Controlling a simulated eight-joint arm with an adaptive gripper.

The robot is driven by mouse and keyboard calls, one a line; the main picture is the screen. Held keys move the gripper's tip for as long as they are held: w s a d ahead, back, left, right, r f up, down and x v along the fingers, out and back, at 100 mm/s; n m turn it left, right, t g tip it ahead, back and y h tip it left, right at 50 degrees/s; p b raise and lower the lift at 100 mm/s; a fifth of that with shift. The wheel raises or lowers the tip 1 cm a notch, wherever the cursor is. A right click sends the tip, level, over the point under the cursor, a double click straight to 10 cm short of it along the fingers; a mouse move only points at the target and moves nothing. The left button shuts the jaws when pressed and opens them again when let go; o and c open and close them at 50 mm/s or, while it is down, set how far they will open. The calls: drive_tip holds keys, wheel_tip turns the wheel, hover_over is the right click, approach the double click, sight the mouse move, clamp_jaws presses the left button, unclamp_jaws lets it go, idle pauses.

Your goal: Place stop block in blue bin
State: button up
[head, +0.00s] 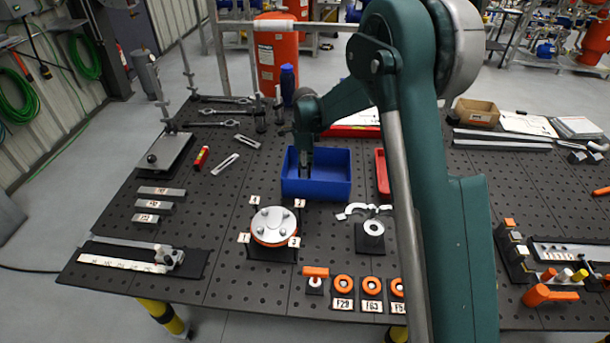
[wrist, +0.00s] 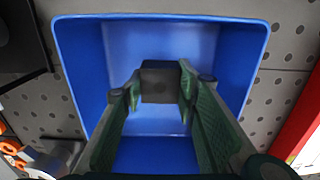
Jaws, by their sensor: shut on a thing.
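The blue bin (head: 318,190) stands near the middle of the perforated table, and its walls (wrist: 82,62) fill much of the wrist view. My gripper (head: 305,163) reaches down at the left part of the bin's opening in the head view. In the wrist view my gripper (wrist: 160,92) is shut on a dark, square-faced stop block (wrist: 160,76), held between the two green-padded fingers. The block lies over the bin's interior in that view. I cannot tell its height above the bin floor. The block is not clearly distinguishable in the head view.
A red tray (head: 382,172) stands just right of the bin. A round flanged fixture (head: 273,226) stands in front of it to the left. A blue bottle (head: 288,84) stands behind.

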drive_tip(key=shift+f, duration=0.1)
drive_tip(key=shift+f, duration=1.8)
drive_tip(key=shift+f, duration=0.15)
drive_tip(key=o, duration=1.1)
drive_tip(key=shift+r, duration=0.2)
wheel_tip(320, 180, up, 12)
